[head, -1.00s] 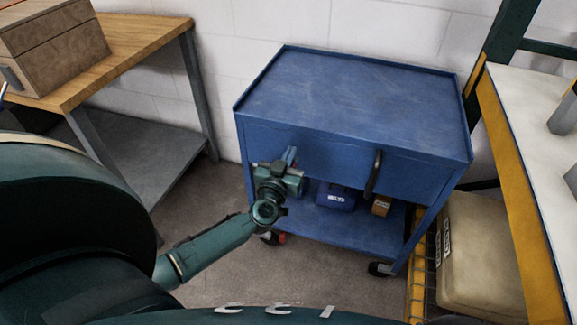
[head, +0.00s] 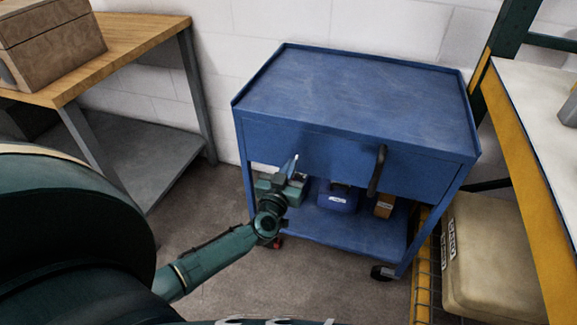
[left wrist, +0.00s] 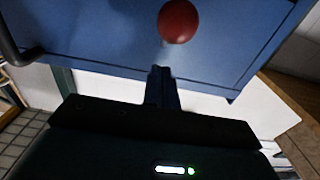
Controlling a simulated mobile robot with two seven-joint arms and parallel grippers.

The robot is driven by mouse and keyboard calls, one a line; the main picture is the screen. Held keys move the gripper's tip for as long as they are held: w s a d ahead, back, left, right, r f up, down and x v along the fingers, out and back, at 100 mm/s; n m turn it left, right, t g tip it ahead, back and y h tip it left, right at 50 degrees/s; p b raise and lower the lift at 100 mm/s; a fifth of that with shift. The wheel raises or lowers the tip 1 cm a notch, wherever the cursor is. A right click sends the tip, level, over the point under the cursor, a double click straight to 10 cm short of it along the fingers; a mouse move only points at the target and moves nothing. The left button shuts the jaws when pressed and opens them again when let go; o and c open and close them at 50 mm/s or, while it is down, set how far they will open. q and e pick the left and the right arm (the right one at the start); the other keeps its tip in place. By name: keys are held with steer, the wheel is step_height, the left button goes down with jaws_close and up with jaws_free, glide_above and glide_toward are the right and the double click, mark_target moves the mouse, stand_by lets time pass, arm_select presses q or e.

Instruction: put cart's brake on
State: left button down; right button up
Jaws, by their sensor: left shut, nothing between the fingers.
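The blue cart (head: 350,95) stands against the wall with its drawer front toward me. A small red part (head: 277,243) shows low at its front left, near the caster. A round red knob (left wrist: 178,20) shows in the left wrist view against the blue cart, just beyond my fingertips; I cannot tell what it is fixed to. My left gripper (head: 293,163) is shut and empty in front of the cart's left side. Its closed fingers (left wrist: 163,75) show in the left wrist view, apart from the knob. It hides part of the cart's lower left. My right gripper is not in view.
A black handle (head: 377,170) sticks out from the drawer front. A blue case (head: 337,197) and a brown box (head: 384,206) sit on the lower shelf. A wooden table (head: 140,42) stands left, a beige case (head: 490,260) and yellow-edged bench (head: 530,190) right.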

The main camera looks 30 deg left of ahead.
arm_select(q)
steer(key=shift+s+r+p, duration=0.15)
steer(key=shift+r+p, duration=0.15)
steer(key=shift+p, duration=0.1)
steer(key=p+v, duration=0.4)
steer(key=v, duration=0.4)
steer(key=shift+s+d+r+p, duration=0.15)
steer(key=shift+s+r+p, duration=0.15)
steer(key=shift+s+r, duration=0.1)
steer(key=shift+w, duration=0.1)
